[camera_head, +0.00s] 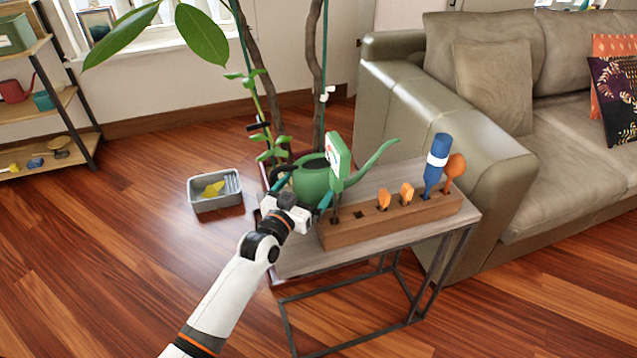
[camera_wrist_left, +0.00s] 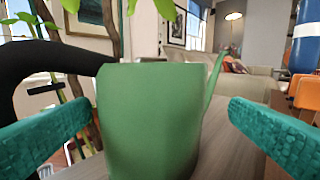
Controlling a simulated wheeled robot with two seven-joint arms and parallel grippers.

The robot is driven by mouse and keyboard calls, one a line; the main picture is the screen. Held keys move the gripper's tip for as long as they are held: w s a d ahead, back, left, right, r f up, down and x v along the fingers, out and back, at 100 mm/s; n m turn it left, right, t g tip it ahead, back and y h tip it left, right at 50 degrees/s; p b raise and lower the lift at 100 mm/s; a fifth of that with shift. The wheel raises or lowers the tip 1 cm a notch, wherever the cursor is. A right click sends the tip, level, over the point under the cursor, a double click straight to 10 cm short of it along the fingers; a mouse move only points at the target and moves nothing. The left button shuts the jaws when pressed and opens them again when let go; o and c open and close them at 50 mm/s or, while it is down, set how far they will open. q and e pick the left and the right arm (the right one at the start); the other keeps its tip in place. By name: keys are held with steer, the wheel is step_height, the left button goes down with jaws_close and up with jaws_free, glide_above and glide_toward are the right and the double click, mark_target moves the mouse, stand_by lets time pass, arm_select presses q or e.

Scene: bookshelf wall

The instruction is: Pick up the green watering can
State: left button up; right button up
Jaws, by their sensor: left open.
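The green watering can (camera_head: 311,181) stands on a small side table (camera_head: 298,262), behind a wooden tool block. Its spout points right and its dark handle is on the left. In the left wrist view the can (camera_wrist_left: 152,120) fills the middle, with the black handle (camera_wrist_left: 50,75) at left. My left gripper (camera_head: 298,205) is at the can's near left side. Its teal fingers (camera_wrist_left: 157,130) are open, one on each side of the can's body, with gaps visible between fingers and can. The can's lower part is partly hidden in the head view. My right gripper is not in view.
The wooden block (camera_head: 345,234) holds several tools, including a green-and-white one (camera_head: 338,160) and a blue one (camera_head: 436,165), close to the can. A potted plant rises behind. A grey sofa (camera_head: 440,110) stands right; a metal tray (camera_head: 215,203) lies on the floor left.

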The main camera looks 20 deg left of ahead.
arm_select(q)
steer(key=w, duration=0.4)
steer(key=shift+w+d+b, duration=0.1)
steer(key=shift+d+b, duration=0.2)
steer(key=shift+d, duration=0.1)
steer(key=c, duration=0.8)
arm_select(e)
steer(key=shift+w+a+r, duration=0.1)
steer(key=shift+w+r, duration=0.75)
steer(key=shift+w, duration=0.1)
arm_select(q)
steer(key=shift+r, duration=0.1)
steer(key=shift+c, duration=0.3)
